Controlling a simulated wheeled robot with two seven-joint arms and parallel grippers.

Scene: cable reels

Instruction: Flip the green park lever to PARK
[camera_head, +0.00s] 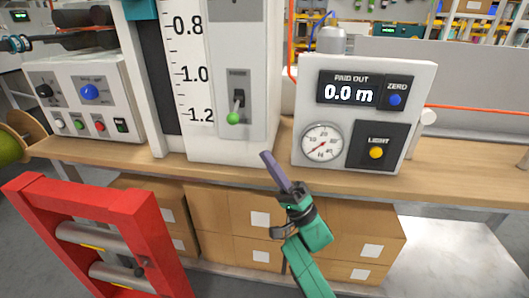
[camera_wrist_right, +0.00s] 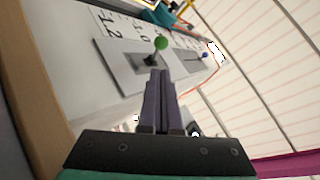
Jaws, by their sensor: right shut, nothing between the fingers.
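The park lever (camera_head: 234,117) has a green ball knob on a short metal stem. It sits on a grey plate on the white column face, and in the head view its knob points down. In the right wrist view the green knob (camera_wrist_right: 161,43) shows just beyond the fingertips, with its stem behind it. My right gripper (camera_head: 267,156) is shut and empty, below and to the right of the knob, with a visible gap. Its purple fingers (camera_wrist_right: 160,78) lie together in the wrist view. The lettering on the lever plate is too small to read. My left gripper is not in view.
A white display box (camera_head: 415,110) with a gauge and buttons stands right of the lever. A control box (camera_head: 80,80) stands to the left. The wooden bench (camera_head: 460,182) runs below, over cardboard boxes (camera_head: 222,215). A red frame (camera_head: 40,205) with rollers is at front left.

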